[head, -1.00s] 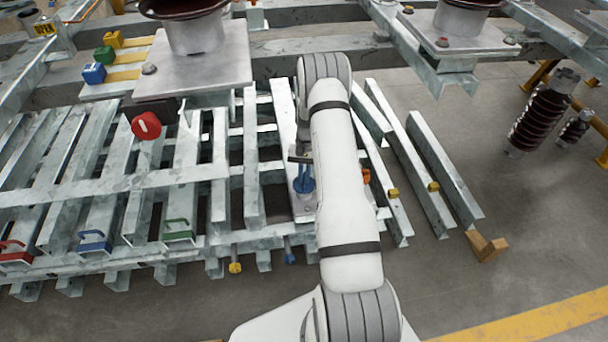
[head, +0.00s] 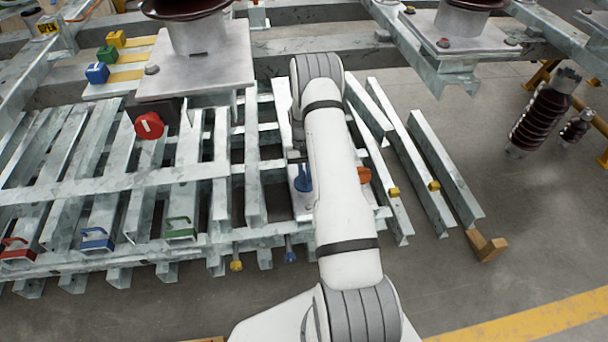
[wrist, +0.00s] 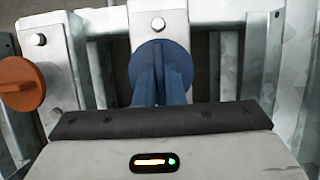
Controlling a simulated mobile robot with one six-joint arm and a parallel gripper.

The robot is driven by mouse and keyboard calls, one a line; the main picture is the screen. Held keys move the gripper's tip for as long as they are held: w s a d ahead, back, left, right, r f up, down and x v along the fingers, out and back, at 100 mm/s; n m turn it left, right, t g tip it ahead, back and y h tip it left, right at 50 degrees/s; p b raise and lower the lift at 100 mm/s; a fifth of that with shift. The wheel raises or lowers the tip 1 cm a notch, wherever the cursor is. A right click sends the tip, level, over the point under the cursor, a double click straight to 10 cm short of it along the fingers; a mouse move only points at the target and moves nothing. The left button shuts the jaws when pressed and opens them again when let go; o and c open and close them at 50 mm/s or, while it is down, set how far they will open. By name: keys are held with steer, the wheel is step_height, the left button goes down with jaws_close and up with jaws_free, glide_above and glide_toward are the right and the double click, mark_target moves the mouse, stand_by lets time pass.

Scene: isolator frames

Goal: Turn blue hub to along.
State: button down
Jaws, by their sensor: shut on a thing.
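The blue hub (wrist: 180,60) shows in the wrist view as a round blue disc with a raised bar, on a pale bolted plate (wrist: 157,18). In the head view the blue hub (head: 303,178) shows just left of my arm, partly hidden. My gripper (wrist: 163,100) is shut on the hub's raised bar, right in front of the wrist camera.
An orange hub (wrist: 20,84) sits on a neighbouring plate at left in the wrist view; in the head view it is right of my arm (head: 364,175). A red knob (head: 149,125) is further left. Steel channels (head: 445,170) lie to the right.

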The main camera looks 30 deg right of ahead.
steer(key=shift+w, duration=0.2)
steer(key=c, duration=1.5)
jaws_free()
steer(key=shift+s, duration=0.1)
steer(key=p+v, duration=0.2)
steer(key=v, duration=0.5)
steer(key=shift+r, duration=0.35)
